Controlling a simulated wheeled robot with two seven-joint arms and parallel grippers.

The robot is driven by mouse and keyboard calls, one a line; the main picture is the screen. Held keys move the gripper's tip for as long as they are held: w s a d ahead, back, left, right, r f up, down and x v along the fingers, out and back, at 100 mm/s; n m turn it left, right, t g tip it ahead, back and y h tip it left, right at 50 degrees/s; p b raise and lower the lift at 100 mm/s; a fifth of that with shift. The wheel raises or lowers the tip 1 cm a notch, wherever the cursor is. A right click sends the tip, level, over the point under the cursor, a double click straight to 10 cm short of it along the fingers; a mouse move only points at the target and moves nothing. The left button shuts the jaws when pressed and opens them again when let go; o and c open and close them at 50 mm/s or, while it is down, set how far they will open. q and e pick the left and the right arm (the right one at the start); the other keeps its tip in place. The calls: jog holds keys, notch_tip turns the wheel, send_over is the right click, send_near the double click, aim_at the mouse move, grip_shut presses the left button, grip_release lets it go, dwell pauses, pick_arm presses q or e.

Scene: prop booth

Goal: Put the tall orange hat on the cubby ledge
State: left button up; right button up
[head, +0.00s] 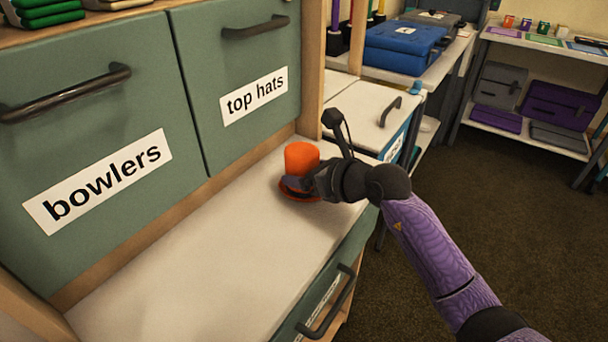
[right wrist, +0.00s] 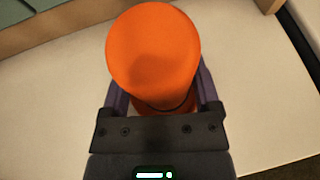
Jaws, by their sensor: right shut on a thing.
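The tall orange hat (head: 301,158) is upright at the far right end of the pale ledge (head: 200,245), below the "top hats" drawer. Its brim looks to be on or very close to the ledge surface; I cannot tell if it touches. My right gripper (head: 300,184) comes from the right and is shut on the hat low on its crown. In the right wrist view the hat (right wrist: 153,50) stands between the two purple-grey fingers, with pale ledge around it. The gripper hides part of the brim. My left gripper is not in view.
Green drawers labelled "bowlers" (head: 106,180) and "top hats" (head: 254,95) rise behind the ledge. A wooden post (head: 312,70) stands just behind the hat. A drawer handle (head: 330,302) sticks out below the front edge. The ledge left of the hat is clear.

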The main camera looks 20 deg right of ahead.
jog(key=o, duration=1)
jog(key=shift+o, duration=0.2)
jog(key=shift+s+r, duration=0.1)
jog(key=shift+r, duration=0.1)
jog(key=p+v, duration=0.4)
jog(key=v, duration=0.6)
jog(key=shift+s+d, duration=0.25)
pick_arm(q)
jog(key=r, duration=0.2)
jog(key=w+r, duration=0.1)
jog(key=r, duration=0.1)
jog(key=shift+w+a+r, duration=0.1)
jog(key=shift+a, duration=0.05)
pick_arm(e)
jog(key=shift+s+d+r, duration=0.2)
jog(key=shift+s, duration=0.25)
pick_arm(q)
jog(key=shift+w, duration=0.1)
